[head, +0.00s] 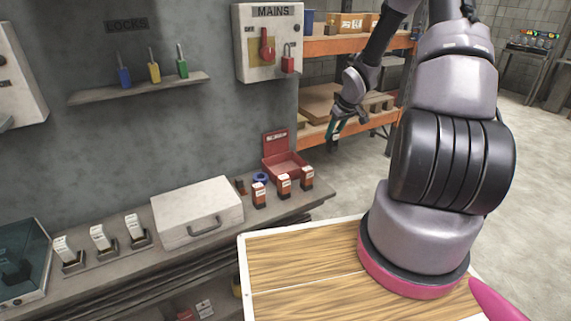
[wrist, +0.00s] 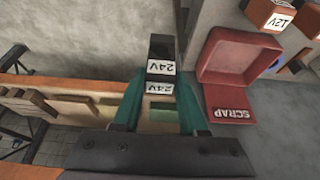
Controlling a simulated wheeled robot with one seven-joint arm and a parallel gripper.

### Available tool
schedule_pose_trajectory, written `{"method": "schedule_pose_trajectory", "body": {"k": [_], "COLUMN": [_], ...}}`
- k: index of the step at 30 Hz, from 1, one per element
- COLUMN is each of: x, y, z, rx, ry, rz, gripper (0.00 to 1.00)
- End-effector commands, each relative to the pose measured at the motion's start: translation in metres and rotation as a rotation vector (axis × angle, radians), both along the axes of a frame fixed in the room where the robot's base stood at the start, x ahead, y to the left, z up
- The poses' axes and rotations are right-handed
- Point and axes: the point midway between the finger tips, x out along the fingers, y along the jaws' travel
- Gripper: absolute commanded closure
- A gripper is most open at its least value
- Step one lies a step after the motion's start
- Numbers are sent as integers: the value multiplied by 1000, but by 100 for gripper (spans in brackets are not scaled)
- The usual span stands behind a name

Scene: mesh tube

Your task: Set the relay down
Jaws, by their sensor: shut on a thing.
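My gripper (wrist: 160,110) is shut on a dark relay with white labels reading 24V (wrist: 161,68), seen between its teal fingers in the wrist view. In the head view my gripper (head: 337,128) hangs in the air to the right of the bench, in front of the orange shelving. The relay is too small to make out there. An open red bin (head: 285,165) stands at the back of the bench, left of and below the gripper. The wrist view shows this bin (wrist: 228,55) marked SCRAP, to the right of the relay.
Several orange-brown relays (head: 284,185), one marked 12V in the wrist view (wrist: 272,14), and a blue ring (head: 260,178) are by the bin. A pale case (head: 196,214) and white-labelled units (head: 101,239) are further left. The orange shelving (head: 350,45) stands behind my gripper.

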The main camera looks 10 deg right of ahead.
Motion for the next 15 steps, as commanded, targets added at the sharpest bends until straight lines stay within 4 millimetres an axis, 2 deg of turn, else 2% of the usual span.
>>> {"method": "schedule_pose_trajectory", "body": {"k": [3,15], "x": [-3,-13], "y": [27,110], "z": [1,1], "rx": [-3,-1], "ry": [0,0], "rz": [11,8], "gripper": [100,100]}}
